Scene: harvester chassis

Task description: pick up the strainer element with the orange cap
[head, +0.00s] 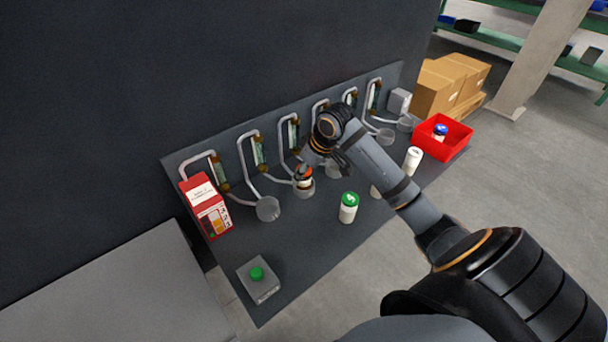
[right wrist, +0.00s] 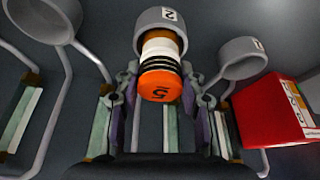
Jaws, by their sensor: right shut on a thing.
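The strainer element with the orange cap (right wrist: 160,85) is in the right wrist view. The cap is marked 5, with dark rings and a pale band behind it. Its far end meets the grey cup marked 2 (right wrist: 166,17); I cannot tell how deep it sits. In the head view the element (head: 304,177) shows small at the cup. My right gripper (right wrist: 160,100) is shut on the element, one finger on each side. It also shows in the head view (head: 309,166), partly hidden by its own wrist. My left gripper is not in view.
Cup 1 (head: 268,209) and a red box (head: 207,205) stand to the left. A green-capped white element (head: 349,207) and another white one (head: 413,159) stand to the right. A red bin (head: 452,142) holds a blue-capped one. A green-button box (head: 258,280) sits at the front.

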